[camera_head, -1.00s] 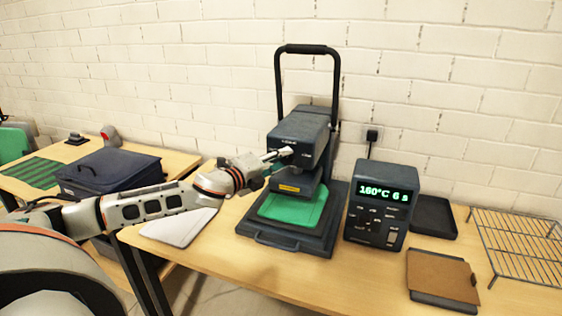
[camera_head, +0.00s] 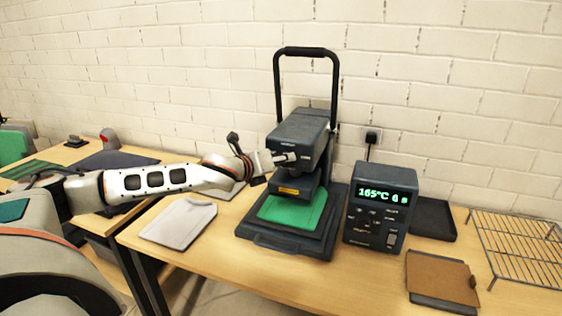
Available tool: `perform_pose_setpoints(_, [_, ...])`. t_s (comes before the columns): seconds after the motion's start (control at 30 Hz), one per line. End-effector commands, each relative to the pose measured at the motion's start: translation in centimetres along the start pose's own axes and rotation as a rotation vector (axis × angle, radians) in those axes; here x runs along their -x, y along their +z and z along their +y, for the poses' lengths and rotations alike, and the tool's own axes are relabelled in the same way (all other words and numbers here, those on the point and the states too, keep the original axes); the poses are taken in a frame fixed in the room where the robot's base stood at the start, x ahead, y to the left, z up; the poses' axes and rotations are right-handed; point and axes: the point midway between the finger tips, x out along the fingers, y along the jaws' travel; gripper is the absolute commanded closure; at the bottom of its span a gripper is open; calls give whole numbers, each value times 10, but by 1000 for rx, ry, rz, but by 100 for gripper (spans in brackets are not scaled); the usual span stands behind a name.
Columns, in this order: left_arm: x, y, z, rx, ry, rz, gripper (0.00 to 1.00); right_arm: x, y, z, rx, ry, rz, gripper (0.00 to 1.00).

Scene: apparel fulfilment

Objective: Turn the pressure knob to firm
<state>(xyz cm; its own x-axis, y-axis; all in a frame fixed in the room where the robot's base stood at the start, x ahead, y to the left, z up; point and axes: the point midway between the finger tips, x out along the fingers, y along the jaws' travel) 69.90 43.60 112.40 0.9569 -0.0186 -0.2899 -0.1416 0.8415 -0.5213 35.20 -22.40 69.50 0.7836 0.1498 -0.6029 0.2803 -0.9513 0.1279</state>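The heat press (camera_head: 302,127) stands on the table with its black handle (camera_head: 306,50) raised. Labels and a pale part show on the front of its head, where the pressure knob is mostly hidden by my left gripper (camera_head: 284,158). My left arm reaches in from the left, and the gripper's tip is at the head's front face. Its fingers are too small to tell whether they grip the knob. A green pad or cloth (camera_head: 292,212) lies on the lower platen. My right gripper is not in view.
The control box (camera_head: 376,206) right of the press reads about 165°C. A dark tray (camera_head: 433,219), brown board (camera_head: 438,270) and wire rack (camera_head: 517,248) are further right. A folded pale garment (camera_head: 178,222) lies at left. The front table strip is clear.

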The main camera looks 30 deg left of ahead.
Motion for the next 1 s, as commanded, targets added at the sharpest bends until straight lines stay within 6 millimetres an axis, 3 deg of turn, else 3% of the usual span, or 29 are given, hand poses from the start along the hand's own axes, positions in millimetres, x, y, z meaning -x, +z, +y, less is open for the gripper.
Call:
perform_pose_setpoints(0.5, [0,-2,0,-20,9,5,91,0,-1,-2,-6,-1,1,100])
perform_pose_setpoints(0.53, [0,-2,0,-20,9,5,65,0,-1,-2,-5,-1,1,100])
perform_pose_setpoints(0.6, [0,-2,0,-19,8,4,53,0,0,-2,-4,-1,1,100])
perform_pose_setpoints(1.0, [4,0,0,-19,8,2,53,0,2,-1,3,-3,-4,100])
